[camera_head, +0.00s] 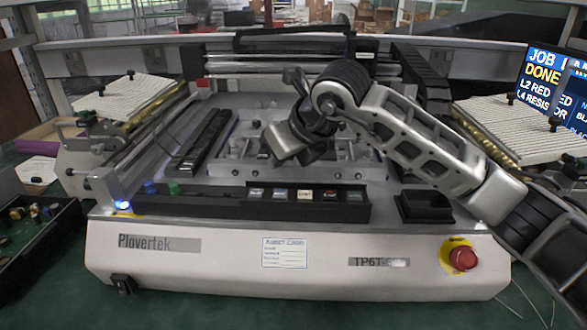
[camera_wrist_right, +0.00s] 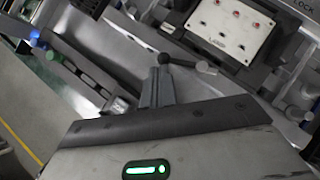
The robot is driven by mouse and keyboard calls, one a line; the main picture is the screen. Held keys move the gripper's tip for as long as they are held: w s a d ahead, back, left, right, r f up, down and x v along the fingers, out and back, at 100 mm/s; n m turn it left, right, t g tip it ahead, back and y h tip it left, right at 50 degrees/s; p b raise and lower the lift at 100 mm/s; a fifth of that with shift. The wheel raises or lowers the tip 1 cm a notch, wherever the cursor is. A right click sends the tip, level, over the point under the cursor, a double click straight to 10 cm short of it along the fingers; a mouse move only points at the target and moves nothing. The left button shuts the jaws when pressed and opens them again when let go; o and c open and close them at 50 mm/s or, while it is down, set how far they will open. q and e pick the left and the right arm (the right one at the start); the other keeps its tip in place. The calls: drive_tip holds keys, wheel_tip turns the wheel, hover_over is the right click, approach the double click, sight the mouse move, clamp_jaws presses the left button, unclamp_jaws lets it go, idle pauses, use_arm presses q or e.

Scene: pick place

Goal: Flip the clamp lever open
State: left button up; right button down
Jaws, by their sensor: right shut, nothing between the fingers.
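The clamp lever (camera_wrist_right: 186,63) shows in the right wrist view as a short grey bar with a dark round knob at one end and a paler rounded end at the other. It lies beside a white board (camera_wrist_right: 228,27) with small red parts, held in a grey fixture. My right gripper (camera_wrist_right: 157,82) is shut and empty, its fingertips close to the dark knob; I cannot tell whether they touch. In the head view my right gripper (camera_head: 284,153) is over the middle of the machine, and its arm hides the lever. My left gripper is not in view.
The machine (camera_head: 220,265) carries a front strip of small compartments (camera_head: 290,204), a black bin (camera_head: 425,206) and a red stop button (camera_head: 463,258). Ribbed pads stand at left (camera_head: 125,92) and right (camera_head: 520,125). A screen (camera_head: 555,85) is at right, and a parts tray (camera_head: 40,235) at left.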

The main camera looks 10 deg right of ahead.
drive_tip(key=shift+w+a+f+m+h+b, duration=0.15)
drive_tip(key=shift+w+a+m+h+b, duration=0.2)
drive_tip(key=shift+m+b, duration=0.2)
use_arm(q)
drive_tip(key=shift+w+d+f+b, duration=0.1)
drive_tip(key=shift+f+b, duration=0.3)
drive_tip(key=shift+b, duration=0.05)
use_arm(e)
drive_tip(key=shift+w+a, duration=0.2)
drive_tip(key=shift+w, duration=0.1)
drive_tip(key=shift+w+a, duration=0.1)
drive_tip(key=shift+w, duration=0.1)
drive_tip(key=s, duration=0.1)
drive_tip(key=s+b, duration=0.1)
drive_tip(key=s, duration=0.1)
drive_tip(key=shift+a+r, duration=0.2)
drive_tip(key=shift+r, duration=0.15)
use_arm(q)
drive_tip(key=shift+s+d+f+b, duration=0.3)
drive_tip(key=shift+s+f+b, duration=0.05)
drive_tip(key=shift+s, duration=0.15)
use_arm(e)
drive_tip(key=s+r, duration=0.7)
drive_tip(key=r, duration=0.1)
drive_tip(key=shift+s, duration=0.2)
